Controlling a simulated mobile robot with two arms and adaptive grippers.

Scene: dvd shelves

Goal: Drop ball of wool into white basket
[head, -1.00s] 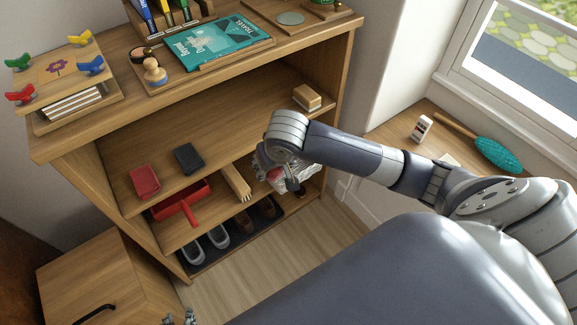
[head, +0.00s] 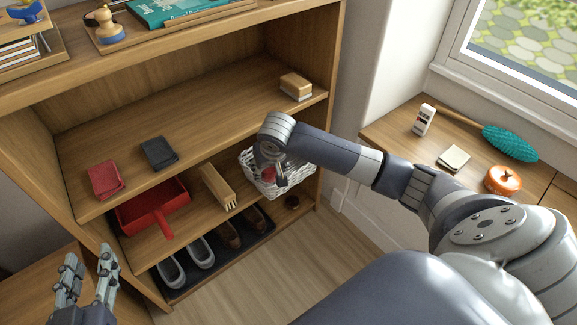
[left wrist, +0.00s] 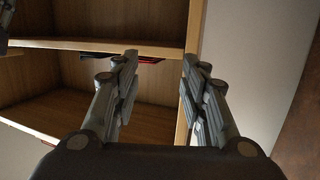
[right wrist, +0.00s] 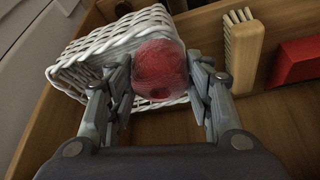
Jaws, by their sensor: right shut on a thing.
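A red ball of wool (right wrist: 158,70) sits between the fingers of my right gripper (right wrist: 162,78), which is shut on it. In the head view the ball (head: 268,174) shows only in part, behind my right gripper (head: 279,172). The white wicker basket (head: 300,179) is on the lower shelf, at its right end. In the right wrist view the basket (right wrist: 85,62) is just beyond the ball, which overlaps its rim and side. I cannot tell whether the ball is inside it. My left gripper (head: 88,258) is open and empty at the lower left.
A wooden brush (head: 217,186) and a red dustpan (head: 150,205) lie left of the basket. Shoes (head: 200,252) stand on a dark mat below. The floor in front is clear.

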